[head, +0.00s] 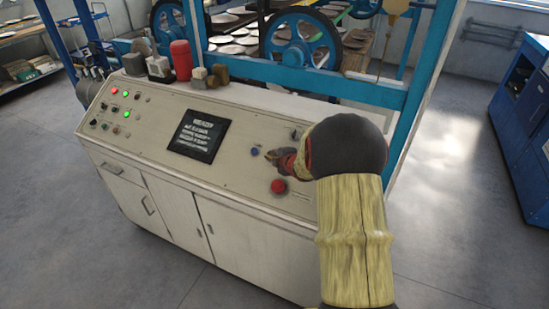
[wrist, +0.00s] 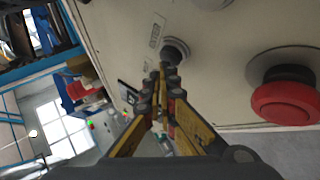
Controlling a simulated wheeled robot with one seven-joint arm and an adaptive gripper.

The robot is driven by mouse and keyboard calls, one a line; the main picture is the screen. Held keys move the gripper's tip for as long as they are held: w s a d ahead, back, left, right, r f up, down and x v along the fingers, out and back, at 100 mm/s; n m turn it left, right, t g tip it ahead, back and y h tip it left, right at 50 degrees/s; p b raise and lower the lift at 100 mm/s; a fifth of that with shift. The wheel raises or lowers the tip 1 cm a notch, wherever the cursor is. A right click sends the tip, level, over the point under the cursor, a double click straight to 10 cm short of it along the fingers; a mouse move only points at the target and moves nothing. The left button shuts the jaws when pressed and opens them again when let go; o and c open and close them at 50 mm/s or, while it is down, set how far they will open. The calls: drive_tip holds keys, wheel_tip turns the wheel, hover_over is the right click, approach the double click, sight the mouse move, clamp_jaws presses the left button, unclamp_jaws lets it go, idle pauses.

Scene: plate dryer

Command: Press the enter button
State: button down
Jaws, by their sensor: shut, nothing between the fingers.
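A small blue button (head: 254,152) is on the sloping cream panel, right of the dark screen. My gripper (head: 270,156) is just to its right, over the panel, with its fingers shut and empty. In the wrist view my gripper's fingertips (wrist: 168,70) are just below a dark round button (wrist: 176,50), very close to it in the picture. I cannot tell whether they touch it.
A big red mushroom button (head: 278,186) is below my gripper; it also shows at the right of the wrist view (wrist: 288,100). A dark screen (head: 198,136) with white text is left of the blue button. A blue frame (head: 320,82) stands behind the console.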

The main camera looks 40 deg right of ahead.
drive_tip(key=shift+w+d+f+b, duration=0.1)
drive_tip(key=shift+d+f+b, duration=0.1)
drive_tip(key=shift+f+b, duration=0.15)
idle(0.6)
drive_tip(key=shift+r, duration=0.1)
drive_tip(key=shift+s+a+r+p, duration=0.2)
drive_tip(key=shift+a+r+p, duration=0.2)
drive_tip(key=shift+r, duration=0.2)
idle(0.4)
drive_tip(key=shift+s+a+r+p, duration=0.15)
drive_tip(key=shift+a+r+p, duration=0.25)
drive_tip(key=shift+r, duration=0.3)
drive_tip(key=shift+s+a+r+p, duration=0.15)
drive_tip(key=shift+a+r+p, duration=0.2)
drive_tip(key=shift+r, duration=0.4)
drive_tip(key=shift+s+a+r+p, duration=0.15)
drive_tip(key=shift+a+r+p, duration=0.25)
drive_tip(key=shift+r, duration=0.3)
